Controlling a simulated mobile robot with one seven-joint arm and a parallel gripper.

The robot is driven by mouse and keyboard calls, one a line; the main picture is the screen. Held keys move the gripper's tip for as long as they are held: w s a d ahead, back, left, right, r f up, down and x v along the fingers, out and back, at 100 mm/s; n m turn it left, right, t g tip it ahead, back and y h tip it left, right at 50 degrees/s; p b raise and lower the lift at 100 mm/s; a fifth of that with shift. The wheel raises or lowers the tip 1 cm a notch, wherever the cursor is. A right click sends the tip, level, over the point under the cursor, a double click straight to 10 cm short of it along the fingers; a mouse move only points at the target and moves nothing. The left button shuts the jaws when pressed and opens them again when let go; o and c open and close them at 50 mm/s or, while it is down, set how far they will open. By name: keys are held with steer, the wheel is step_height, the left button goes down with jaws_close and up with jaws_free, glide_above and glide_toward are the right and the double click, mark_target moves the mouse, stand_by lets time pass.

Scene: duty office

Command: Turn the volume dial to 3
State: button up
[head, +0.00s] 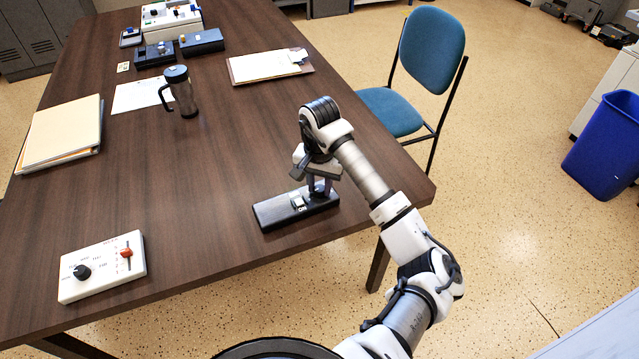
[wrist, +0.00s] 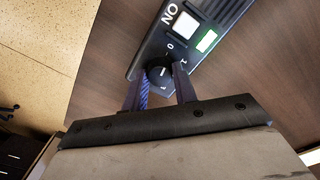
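A black control box (head: 270,212) lies near the table's front right edge. In the wrist view the box (wrist: 213,8) shows a round black dial (wrist: 158,71) with a white pointer line, ringed by small white marks, among them 0 and 1. I cannot read a volume label. My gripper (head: 319,188) points down over the box's right end. In the wrist view my gripper's fingertips (wrist: 161,72) stand one on each side of the dial, very near it. Whether they press on it I cannot tell. The fingers partly hide the dial's marks.
Beside the dial are a white switch (wrist: 185,26) marked ON and a green-lit window (wrist: 206,41). A white box (head: 104,279) with a black knob and red slider lies front left. A travel mug (head: 181,91), papers and other devices stand farther back. The table's middle is clear.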

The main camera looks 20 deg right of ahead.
steer(key=c, duration=0.4)
steer(key=shift+c, duration=0.2)
steer(key=shift+b, duration=0.3)
